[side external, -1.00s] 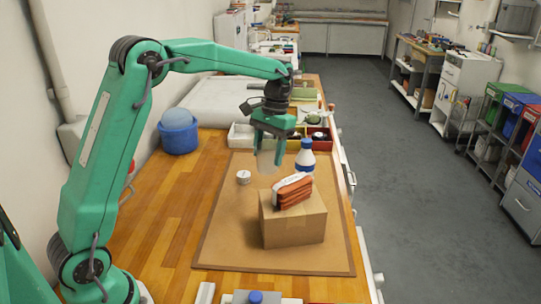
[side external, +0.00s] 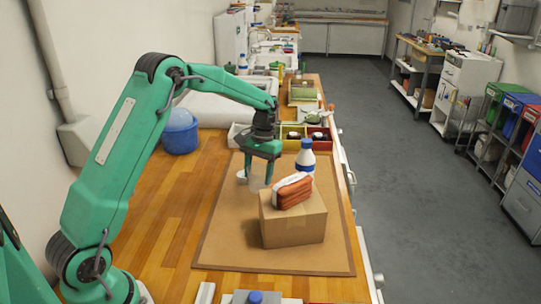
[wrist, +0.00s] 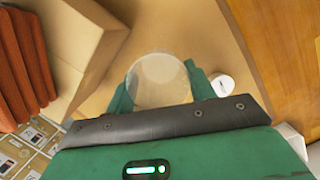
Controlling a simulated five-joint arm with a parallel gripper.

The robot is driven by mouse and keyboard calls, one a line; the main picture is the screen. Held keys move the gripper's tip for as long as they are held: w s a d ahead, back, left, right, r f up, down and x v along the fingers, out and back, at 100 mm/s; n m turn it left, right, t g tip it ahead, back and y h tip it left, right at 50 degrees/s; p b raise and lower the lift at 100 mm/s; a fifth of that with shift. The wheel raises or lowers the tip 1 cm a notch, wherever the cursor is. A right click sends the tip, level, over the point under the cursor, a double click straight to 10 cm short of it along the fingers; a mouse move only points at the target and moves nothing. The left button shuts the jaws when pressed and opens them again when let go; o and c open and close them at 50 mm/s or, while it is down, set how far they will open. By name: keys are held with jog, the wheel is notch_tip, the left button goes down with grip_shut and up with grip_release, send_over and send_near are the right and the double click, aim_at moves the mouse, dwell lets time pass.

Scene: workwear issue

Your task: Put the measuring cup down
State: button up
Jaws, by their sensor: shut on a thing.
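My gripper (side external: 259,177) is shut on the measuring cup (side external: 256,184), a pale, see-through cup that hangs between the fingers over the brown mat (side external: 222,240). In the wrist view the cup (wrist: 160,80) shows as a clear round shape between the green fingers of my gripper (wrist: 161,82). It is left of the cardboard box (side external: 292,225) in the side view. I cannot tell whether its bottom touches the mat.
Folded orange-red cloth (side external: 294,191) with a white band lies on the box. A white bottle with a blue cap (side external: 305,160) stands behind it. A small white round item (side external: 241,175) sits close beside the gripper. The mat's front left is clear.

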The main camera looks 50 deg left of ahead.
aim_at(259, 188)
jog(key=shift+f, duration=0.95)
jog(key=shift+f, duration=0.1)
jog(key=shift+f, duration=1.75)
jog(key=shift+f, duration=0.15)
jog(key=o, duration=1.1)
jog(key=shift+c, duration=0.2)
jog(key=r, duration=0.4)
jog(key=w+r, duration=0.1)
jog(key=r, duration=0.3)
jog(key=w+r, duration=0.1)
jog(key=r, duration=0.3)
jog(key=shift+w+a, duration=0.15)
jog(key=shift+a, duration=0.1)
